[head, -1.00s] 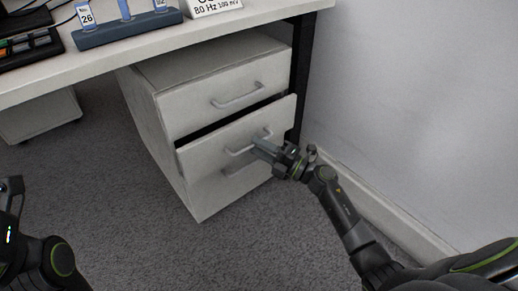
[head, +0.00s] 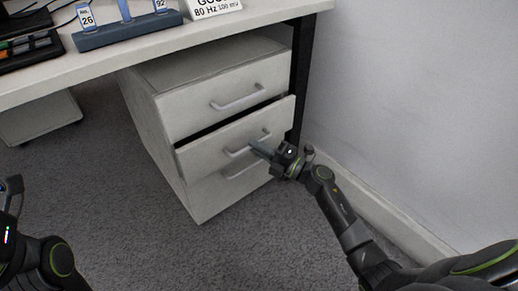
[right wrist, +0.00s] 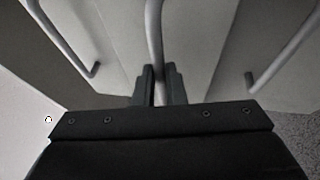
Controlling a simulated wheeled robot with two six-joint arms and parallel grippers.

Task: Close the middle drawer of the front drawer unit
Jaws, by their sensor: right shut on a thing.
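The front drawer unit (head: 147,133) is a pale cabinet under the desk. Its middle drawer (head: 205,151) stands partly out, with a dark gap above its front. My right gripper (head: 256,147) is at the middle drawer's handle (head: 237,152). In the right wrist view, the handle (right wrist: 155,45) runs between the two fingers (right wrist: 160,85), which are shut on it. The top drawer (head: 195,110) looks closed. The bottom drawer (head: 210,195) sits behind the middle front and looks closed. My left gripper (head: 12,187) is only partly in view at the left edge, away from the unit.
The desk top (head: 150,50) overhangs the unit, and a dark desk leg (head: 301,75) stands at its right. The wall (head: 420,100) and skirting board (head: 385,210) are close to my right arm. Grey carpet (head: 130,230) in front of the unit is clear.

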